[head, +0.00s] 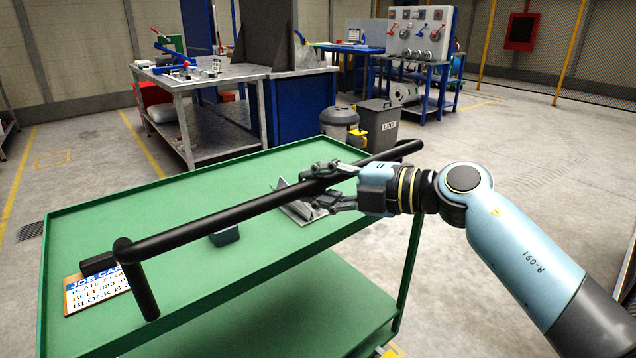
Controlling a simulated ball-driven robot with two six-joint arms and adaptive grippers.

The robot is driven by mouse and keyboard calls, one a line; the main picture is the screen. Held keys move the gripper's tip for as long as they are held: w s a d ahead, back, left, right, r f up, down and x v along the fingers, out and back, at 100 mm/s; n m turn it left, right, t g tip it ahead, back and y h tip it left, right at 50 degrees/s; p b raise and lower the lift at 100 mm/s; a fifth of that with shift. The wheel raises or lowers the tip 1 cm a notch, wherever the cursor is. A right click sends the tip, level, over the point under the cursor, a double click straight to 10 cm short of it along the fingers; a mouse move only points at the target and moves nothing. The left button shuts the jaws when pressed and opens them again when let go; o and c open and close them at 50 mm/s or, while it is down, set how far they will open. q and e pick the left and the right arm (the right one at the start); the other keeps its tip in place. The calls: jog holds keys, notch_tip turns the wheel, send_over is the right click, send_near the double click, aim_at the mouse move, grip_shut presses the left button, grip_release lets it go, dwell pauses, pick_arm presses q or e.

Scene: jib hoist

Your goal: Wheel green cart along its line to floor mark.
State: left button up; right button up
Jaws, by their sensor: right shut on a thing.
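The green cart (190,277) stands right in front of me, with a raised rim around its top and a lower shelf (330,297) below. Its black push handle (215,227) runs slantwise across the near side. My right gripper (318,187) is shut on the handle, toward its far right end. My left gripper is not in view.
A job card (95,290), a small dark block (224,236) and a grey metal part (300,208) lie on the cart top. A grey workbench (215,75), a lint bin (380,122) and a round bin (339,122) stand beyond. Floor at left and right is open.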

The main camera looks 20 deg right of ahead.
grip_shut()
jog(key=shift+w+d+r+p, duration=0.15)
jog(key=shift+w+r+p, duration=0.05)
jog(key=shift+w+p, duration=0.45)
jog(key=shift+w+f, duration=0.25)
jog(key=shift+w, duration=0.05)
jog(key=o, duration=0.8)
grip_release()
jog(key=shift+s+r, duration=0.1)
jog(key=shift+s, duration=0.15)
jog(key=shift+o, duration=0.8)
jog(key=shift+w, duration=0.1)
jog(key=v, duration=0.7)
jog(key=shift+s+d, duration=0.2)
